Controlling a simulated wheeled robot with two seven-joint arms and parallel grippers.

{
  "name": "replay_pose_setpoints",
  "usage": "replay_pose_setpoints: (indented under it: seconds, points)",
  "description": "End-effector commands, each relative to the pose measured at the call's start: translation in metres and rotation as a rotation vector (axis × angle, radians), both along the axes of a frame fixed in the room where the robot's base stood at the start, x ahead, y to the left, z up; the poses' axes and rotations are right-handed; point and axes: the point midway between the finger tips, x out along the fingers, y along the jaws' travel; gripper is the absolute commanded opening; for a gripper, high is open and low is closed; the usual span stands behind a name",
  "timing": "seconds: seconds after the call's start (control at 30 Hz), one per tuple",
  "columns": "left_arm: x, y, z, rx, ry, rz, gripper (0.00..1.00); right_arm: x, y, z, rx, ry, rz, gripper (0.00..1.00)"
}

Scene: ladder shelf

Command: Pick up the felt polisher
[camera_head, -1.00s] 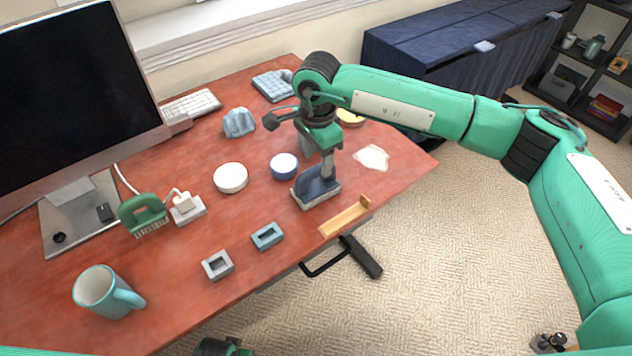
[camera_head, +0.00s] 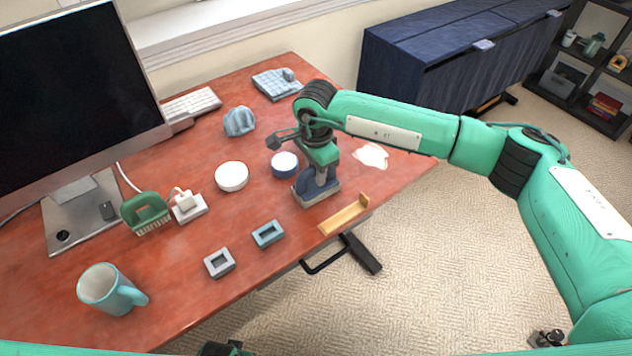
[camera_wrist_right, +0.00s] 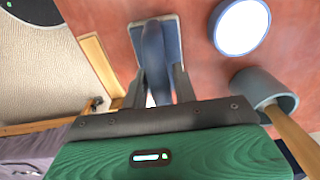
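The felt polisher (camera_head: 322,197), a block with a blue handle and a pale grey base, stands on the red desk near its front right edge. My right gripper (camera_head: 318,178) is directly above it, pointing down, with its fingers low at the handle. In the right wrist view the blue handle (camera_wrist_right: 153,50) lies between the two open fingers (camera_wrist_right: 157,86); whether they touch it is unclear. Only a dark bit of my left gripper (camera_head: 225,349) shows at the bottom edge, its fingers hidden.
A blue-rimmed round tub (camera_head: 285,164) stands close left of the polisher. A wooden tray-like piece (camera_head: 344,214) lies in front. A cup (camera_wrist_right: 272,88) with a wooden handle is near in the wrist view. A white patch (camera_head: 371,155) lies to the right.

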Motion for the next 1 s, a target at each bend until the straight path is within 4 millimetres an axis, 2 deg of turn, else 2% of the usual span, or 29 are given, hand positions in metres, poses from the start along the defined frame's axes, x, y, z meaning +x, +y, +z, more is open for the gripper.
replay_pose_setpoints:
  seconds: [0.37, 0.57, 0.77, 1.0]
  points:
    - [0.0, 0.0, 0.0, 0.0, 0.002, 0.0, 0.91, 0.0, 0.0, 0.003, 0.001, -0.001, 0.0, 0.04]
    - [0.001, 0.0, 0.002, 0.0, 0.004, 0.0, 0.91, 0.001, 0.0, 0.023, 0.001, -0.003, 0.001, 0.04]
    - [0.008, -0.002, 0.013, -0.003, -0.004, 0.002, 0.91, 0.001, 0.0, 0.07, 0.001, -0.005, 0.0, 0.04]
    - [0.009, -0.005, 0.031, -0.007, -0.001, 0.006, 0.91, 0.001, 0.0, 0.14, 0.001, -0.005, 0.001, 0.04]
